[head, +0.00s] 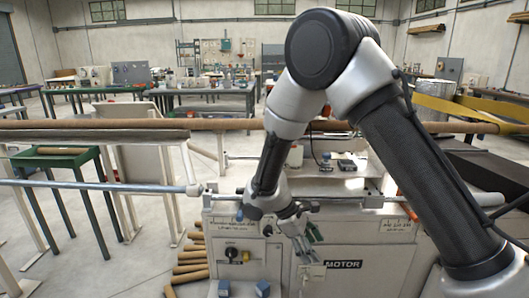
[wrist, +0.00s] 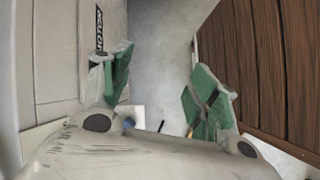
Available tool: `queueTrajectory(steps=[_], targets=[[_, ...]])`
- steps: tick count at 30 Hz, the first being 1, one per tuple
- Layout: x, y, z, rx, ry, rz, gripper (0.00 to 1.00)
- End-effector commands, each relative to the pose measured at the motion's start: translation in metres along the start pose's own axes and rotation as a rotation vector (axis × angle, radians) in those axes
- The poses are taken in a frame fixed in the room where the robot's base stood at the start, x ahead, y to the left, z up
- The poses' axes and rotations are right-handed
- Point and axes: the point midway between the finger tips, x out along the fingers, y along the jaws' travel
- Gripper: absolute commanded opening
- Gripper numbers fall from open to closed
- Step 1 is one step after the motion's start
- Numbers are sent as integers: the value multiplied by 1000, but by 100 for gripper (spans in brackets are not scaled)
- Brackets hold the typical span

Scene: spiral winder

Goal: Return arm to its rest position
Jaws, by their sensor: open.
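My arm (head: 410,160) reaches up from the lower right of the head view, bends at a high elbow and comes down to the left. My gripper (head: 308,241) hangs low in front of the winder's front panel (head: 375,268), left of the MOTOR label. In the wrist view my gripper (wrist: 162,88) has its two green-padded fingers wide apart, with only bare floor between them. It holds nothing. Whether any part of it touches the panel cannot be told.
The control panel (head: 234,257) is left of my gripper. A long brown tube (head: 225,125) spans the winder above a steel rod (head: 90,185). Brown tubes (head: 190,265) lie on the floor. A green table (head: 55,158) stands left. Brown planks (wrist: 265,65) border the wrist view's right.

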Motion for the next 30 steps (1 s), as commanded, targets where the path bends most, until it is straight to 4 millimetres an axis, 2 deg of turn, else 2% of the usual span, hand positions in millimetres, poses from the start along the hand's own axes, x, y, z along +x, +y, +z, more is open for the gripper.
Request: queueTrajectory(steps=[1, 6, 12, 15, 21, 24, 30], targets=[[-15, 4, 30, 84, 28, -34, 60], [-50, -2, 121, 353, 116, -157, 60], [-76, -24, 214, 634, 250, -277, 60], [-85, -40, 253, 763, 330, -320, 60], [-97, -67, 318, 995, 516, -346, 60], [-102, -75, 346, 1093, 603, -315, 60], [-116, -78, 386, 1230, 718, -235, 60]])
